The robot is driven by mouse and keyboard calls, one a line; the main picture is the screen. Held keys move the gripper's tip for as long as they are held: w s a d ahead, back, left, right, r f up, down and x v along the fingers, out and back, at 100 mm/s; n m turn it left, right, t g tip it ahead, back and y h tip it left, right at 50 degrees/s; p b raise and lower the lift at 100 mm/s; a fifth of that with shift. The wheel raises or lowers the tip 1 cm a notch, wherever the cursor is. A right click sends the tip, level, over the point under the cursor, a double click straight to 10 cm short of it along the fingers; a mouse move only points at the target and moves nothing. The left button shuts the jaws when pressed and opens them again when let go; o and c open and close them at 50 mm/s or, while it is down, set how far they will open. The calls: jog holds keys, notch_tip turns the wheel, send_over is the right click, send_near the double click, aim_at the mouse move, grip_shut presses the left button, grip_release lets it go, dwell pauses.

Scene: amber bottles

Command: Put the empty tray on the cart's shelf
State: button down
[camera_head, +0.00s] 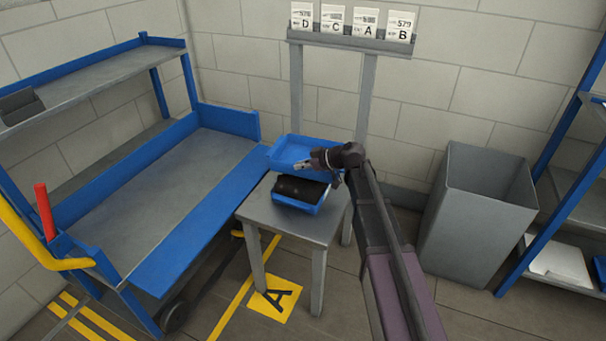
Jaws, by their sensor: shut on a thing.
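The empty blue tray (291,146) is in my gripper (304,164), which is shut on its right-hand front rim. The tray appears raised above the small grey table (262,213), near its back edge; the exact gap is hidden. A second blue tray (298,206) with a dark cylindrical thing (300,189) in it sits on the table, just below and in front of the held tray. The blue cart stands left of the table, with a wide, bare grey lower shelf (160,190) and an upper shelf (100,78).
A dark box (20,106) sits at the left end of the upper shelf. The cart has a yellow handle (28,240) and red lever (44,210). A grey bin (470,220) and blue-framed rack (545,195) stand right. A sign rail (350,42) rises behind the table.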

jog(key=shift+f+b, duration=0.85)
jog(key=shift+f, duration=0.35)
jog(key=shift+f, duration=0.2)
jog(key=c, duration=0.8)
grip_release()
jog(key=shift+r, duration=0.1)
jog(key=shift+r, duration=0.15)
jog(key=shift+s+d+r, duration=0.1)
jog(key=shift+d+r, duration=0.1)
jog(key=p+v, duration=0.5)
jog(key=v, duration=0.6)
jog(key=shift+d+p, duration=0.15)
jog(key=shift+p, duration=0.25)
jog(key=shift+s, duration=0.1)
